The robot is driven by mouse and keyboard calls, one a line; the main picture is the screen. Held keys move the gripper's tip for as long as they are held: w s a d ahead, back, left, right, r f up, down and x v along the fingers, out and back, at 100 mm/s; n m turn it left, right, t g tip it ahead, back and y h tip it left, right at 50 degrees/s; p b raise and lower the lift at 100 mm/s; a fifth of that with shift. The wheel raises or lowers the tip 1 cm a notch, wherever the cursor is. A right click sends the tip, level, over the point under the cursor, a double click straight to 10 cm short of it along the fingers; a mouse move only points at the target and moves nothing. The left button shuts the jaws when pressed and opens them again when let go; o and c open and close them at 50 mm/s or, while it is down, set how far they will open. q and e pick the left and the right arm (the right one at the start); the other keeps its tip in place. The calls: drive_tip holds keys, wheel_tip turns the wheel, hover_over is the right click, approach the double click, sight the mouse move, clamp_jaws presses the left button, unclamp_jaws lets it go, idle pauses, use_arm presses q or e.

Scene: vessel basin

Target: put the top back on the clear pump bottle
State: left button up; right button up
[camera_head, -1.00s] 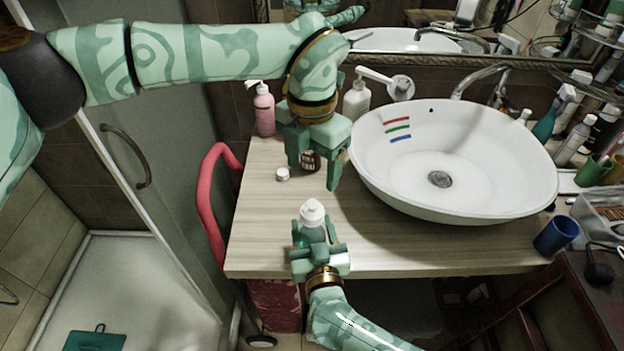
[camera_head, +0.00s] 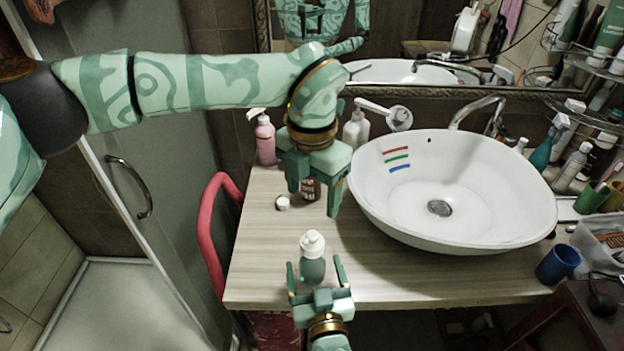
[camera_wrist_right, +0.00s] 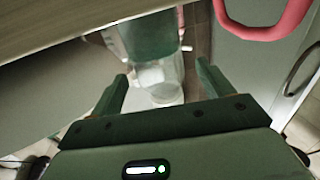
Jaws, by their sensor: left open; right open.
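The clear pump bottle (camera_head: 313,270) stands upright on the counter near its front edge, with greenish contents. Its white pump top (camera_head: 312,243) sits on its neck; I cannot tell how tightly. My right gripper (camera_head: 315,273) is open, its fingers to either side at the near side of the bottle. In the right wrist view the bottle (camera_wrist_right: 150,38) appears upside down, beyond the open fingers of my right gripper (camera_wrist_right: 160,85). My left gripper (camera_head: 312,200) is open farther back, above the counter, partly hiding a small brown bottle (camera_head: 308,189).
A small white cap (camera_head: 283,203) lies left of the brown bottle. A pink pump bottle (camera_head: 265,140) and a white pump bottle (camera_head: 356,129) stand at the back. The sink basin (camera_head: 470,232) fills the right side. A red chair (camera_head: 205,230) stands left of the counter (camera_head: 265,265).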

use_arm(q)
wheel_tip(320, 180, up, 3)
drive_tip(key=shift+s+f+p, duration=0.15)
drive_tip(key=shift+p, duration=0.75)
use_arm(e)
drive_tip(key=s+d, duration=0.2)
drive_tip(key=s, duration=1.1)
drive_tip(key=shift+s+d, duration=0.2)
drive_tip(key=shift+s, duration=0.05)
drive_tip(key=shift+r, duration=0.1)
